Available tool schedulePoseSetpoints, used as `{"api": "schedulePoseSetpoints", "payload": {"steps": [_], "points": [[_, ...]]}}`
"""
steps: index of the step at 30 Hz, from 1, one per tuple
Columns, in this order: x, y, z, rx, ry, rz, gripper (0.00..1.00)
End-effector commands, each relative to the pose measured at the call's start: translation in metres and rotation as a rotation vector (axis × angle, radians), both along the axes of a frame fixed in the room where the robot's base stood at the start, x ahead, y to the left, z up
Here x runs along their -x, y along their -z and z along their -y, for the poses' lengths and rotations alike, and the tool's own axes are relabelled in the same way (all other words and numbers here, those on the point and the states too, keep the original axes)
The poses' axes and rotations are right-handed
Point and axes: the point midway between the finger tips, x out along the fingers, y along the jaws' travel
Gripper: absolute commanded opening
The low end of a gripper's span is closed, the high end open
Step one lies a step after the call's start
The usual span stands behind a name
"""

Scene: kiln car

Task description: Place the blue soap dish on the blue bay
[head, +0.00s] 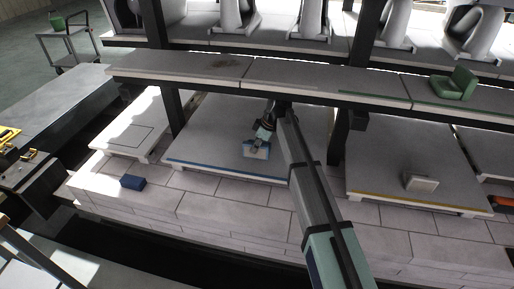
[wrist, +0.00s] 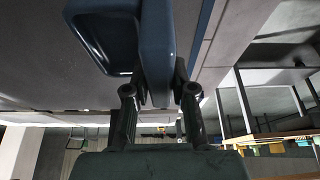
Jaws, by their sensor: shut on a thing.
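The blue soap dish (head: 257,152) is in my gripper (head: 265,137), over the front part of the bay with the blue front strip (head: 225,171). In the wrist view the dish (wrist: 155,45) is dark blue, with a raised rim around a hollow. One wall of it is between the two fingers of my gripper (wrist: 160,95), which are shut on it. The blue strip also shows in the wrist view (wrist: 203,28), close beside the dish. I cannot tell whether the dish touches the slab. My arm hides the right part of the bay.
A grey upper shelf (head: 225,70) overhangs the bay, with dark posts on both sides. A blue block (head: 132,182) lies on the bricks at left. A pale dish (head: 421,183) sits on the yellow-striped bay (head: 415,202). A green piece (head: 455,84) is on the shelf.

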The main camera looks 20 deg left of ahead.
Motion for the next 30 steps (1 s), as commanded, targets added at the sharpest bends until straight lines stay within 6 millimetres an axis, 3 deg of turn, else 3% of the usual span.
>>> {"api": "schedulePoseSetpoints", "payload": {"steps": [1,6,11,18,29,30], "points": [[-0.012,-0.002,-0.003,-0.001,0.000,0.000,0.00],[-0.023,-0.001,-0.003,-0.001,0.000,0.000,0.00],[-0.023,0.007,-0.002,-0.001,0.000,-0.001,0.00],[-0.023,0.033,-0.002,0.000,0.000,-0.001,0.00],[-0.023,0.038,-0.002,-0.001,0.000,0.000,0.00],[-0.023,0.038,-0.002,0.000,0.000,0.000,0.31]]}}
